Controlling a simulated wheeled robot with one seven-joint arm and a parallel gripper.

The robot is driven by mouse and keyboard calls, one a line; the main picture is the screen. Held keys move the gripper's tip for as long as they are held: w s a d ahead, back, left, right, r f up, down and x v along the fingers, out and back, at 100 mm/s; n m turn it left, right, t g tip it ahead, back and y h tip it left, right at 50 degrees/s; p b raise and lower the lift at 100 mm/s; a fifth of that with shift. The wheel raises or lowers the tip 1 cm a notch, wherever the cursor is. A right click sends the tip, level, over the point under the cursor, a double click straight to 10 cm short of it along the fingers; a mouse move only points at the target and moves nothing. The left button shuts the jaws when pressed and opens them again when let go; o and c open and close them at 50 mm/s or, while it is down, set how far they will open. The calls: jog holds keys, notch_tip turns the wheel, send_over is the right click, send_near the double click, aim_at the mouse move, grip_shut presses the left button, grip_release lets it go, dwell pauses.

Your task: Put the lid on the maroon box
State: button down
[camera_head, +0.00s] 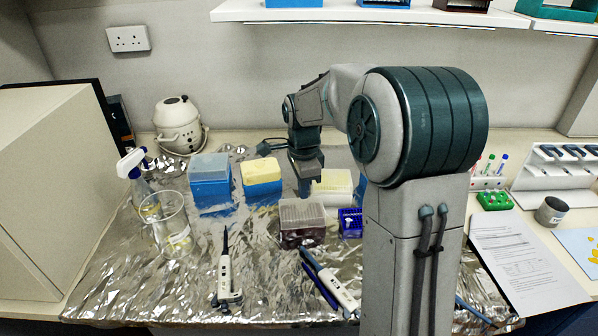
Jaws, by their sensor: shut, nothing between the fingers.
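The maroon box (302,238) stands on the foil in the middle of the bench. A greyish, see-through lid (302,213) shows on top of it and looks level. I cannot tell at this size whether it sits fully down. My gripper (309,188) points down just behind the maroon box, above and apart from the lid in the picture. It is shut and empty. Its fingertips are small and partly lost against the things around them.
Blue box (209,193), yellow-topped box (262,178), pale yellow box (333,186) and dark blue box (350,223) stand nearby. Pipettes (227,268) (336,284) lie in front. A beaker (173,228) and spray bottle (134,175) stand left. My arm hides the right side.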

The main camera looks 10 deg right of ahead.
aim_at(302, 205)
jog(key=shift+w+f+m, duration=0.25)
jog(key=shift+w+m, duration=0.55)
jog(key=shift+w, duration=0.1)
jog(key=shift+w+f, duration=0.1)
jog(key=shift+f, duration=0.05)
jog(key=shift+f+b, duration=1.05)
jog(key=shift+f, duration=0.55)
jog(key=shift+f, duration=0.3)
jog(key=shift+r, duration=0.1)
jog(key=shift+r+p, duration=1.55)
jog(key=shift+r, duration=0.9)
